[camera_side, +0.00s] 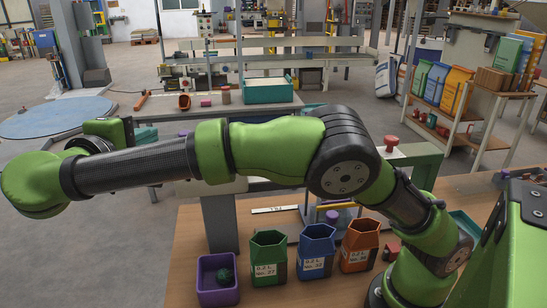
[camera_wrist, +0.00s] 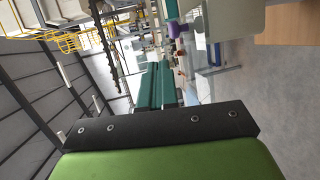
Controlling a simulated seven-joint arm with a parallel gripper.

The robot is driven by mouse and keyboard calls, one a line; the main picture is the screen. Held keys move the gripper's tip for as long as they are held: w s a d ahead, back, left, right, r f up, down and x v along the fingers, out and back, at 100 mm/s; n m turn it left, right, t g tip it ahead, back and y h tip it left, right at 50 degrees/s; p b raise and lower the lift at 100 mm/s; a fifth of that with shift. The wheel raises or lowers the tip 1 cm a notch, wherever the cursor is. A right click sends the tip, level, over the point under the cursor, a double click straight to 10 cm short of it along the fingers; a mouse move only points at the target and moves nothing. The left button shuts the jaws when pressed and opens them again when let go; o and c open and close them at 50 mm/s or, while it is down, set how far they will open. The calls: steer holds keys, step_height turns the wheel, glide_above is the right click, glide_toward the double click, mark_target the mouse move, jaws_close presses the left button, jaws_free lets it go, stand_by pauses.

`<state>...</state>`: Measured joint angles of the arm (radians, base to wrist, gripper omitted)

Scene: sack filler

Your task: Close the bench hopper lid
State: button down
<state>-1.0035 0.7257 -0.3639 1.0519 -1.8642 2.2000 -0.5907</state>
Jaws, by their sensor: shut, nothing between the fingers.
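My gripper shows in the wrist view as two long teal fingers (camera_wrist: 158,86) lying side by side, shut and empty, beyond a dark bar. In the side view my arm reaches left across the bench, and the gripper's teal fingertips (camera_side: 146,133) show small beyond the wrist, in the air. A pale panel with a red knob (camera_side: 391,142) stands on a green frame (camera_side: 418,158) behind my arm. It may belong to the hopper, but I cannot tell whether it is the lid. My arm hides part of that area. The fingers look well away from it.
On the wooden bench (camera_side: 180,285) stand a purple bin (camera_side: 207,294) holding a dark green lump, and green (camera_side: 267,271), blue (camera_side: 315,265) and orange (camera_side: 358,260) bins. A grey post (camera_side: 220,224) rises behind them. A shelf with coloured sacks (camera_side: 453,92) is at the right.

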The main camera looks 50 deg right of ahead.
steer(key=s+a+f+t+h, duration=0.1)
steer(key=a+f+t, duration=0.1)
steer(key=a+f, duration=0.35)
steer(key=shift+n, duration=0.3)
steer(key=x, duration=0.8)
steer(key=shift+w+d+r, duration=0.2)
steer(key=shift+d, duration=0.15)
steer(key=d, duration=0.3)
steer(key=shift+s, duration=0.35)
steer(key=shift+s+d, duration=0.15)
steer(key=shift+d, duration=0.25)
steer(key=s+d, duration=0.7)
steer(key=d, duration=0.1)
steer(key=shift+s, duration=0.35)
